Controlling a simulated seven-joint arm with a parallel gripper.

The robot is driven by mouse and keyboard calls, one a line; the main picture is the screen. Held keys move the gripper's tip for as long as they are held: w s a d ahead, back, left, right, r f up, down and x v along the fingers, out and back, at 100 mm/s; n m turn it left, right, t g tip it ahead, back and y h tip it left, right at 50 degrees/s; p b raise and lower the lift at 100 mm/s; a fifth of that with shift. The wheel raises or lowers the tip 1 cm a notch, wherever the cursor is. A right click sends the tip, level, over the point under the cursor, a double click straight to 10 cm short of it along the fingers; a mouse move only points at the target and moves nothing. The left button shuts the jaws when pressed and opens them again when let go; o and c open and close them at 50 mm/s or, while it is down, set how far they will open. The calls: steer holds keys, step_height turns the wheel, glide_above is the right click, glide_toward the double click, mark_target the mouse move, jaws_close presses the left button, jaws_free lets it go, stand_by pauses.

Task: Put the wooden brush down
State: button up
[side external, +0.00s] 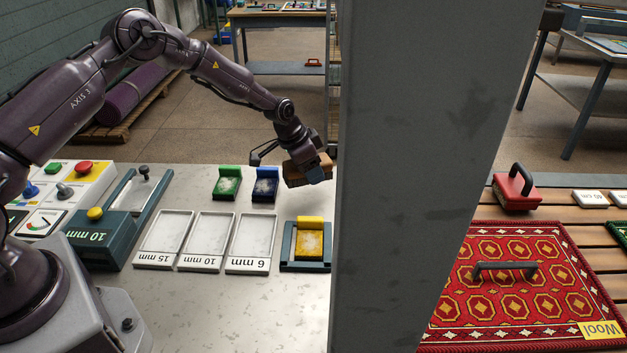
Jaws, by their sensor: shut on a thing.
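My gripper (316,170) is shut on the wooden brush (298,176), a brown block held above the back right of the pale worktop (195,305). The brush appears clear of the worktop, just right of the blue block. A grey post hides the area just right of the gripper, and possibly part of the brush. The fingertips are small and partly covered by the brush.
A green block (227,183) and a blue block (265,185) stand left of the brush. Three shallow trays (207,240) and a yellow block in a dark holder (308,242) lie nearer. The grey post (415,150) blocks the view. A red patterned rug (510,285) lies at right.

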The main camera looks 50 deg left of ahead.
mark_target(314, 191)
steer(key=shift+w+f, duration=0.6)
steer(key=shift+f, duration=1.5)
steer(key=shift+f, duration=0.2)
steer(key=o, duration=0.8)
steer(key=shift+o, duration=0.2)
steer(key=shift+f, duration=0.1)
steer(key=shift+d, duration=0.1)
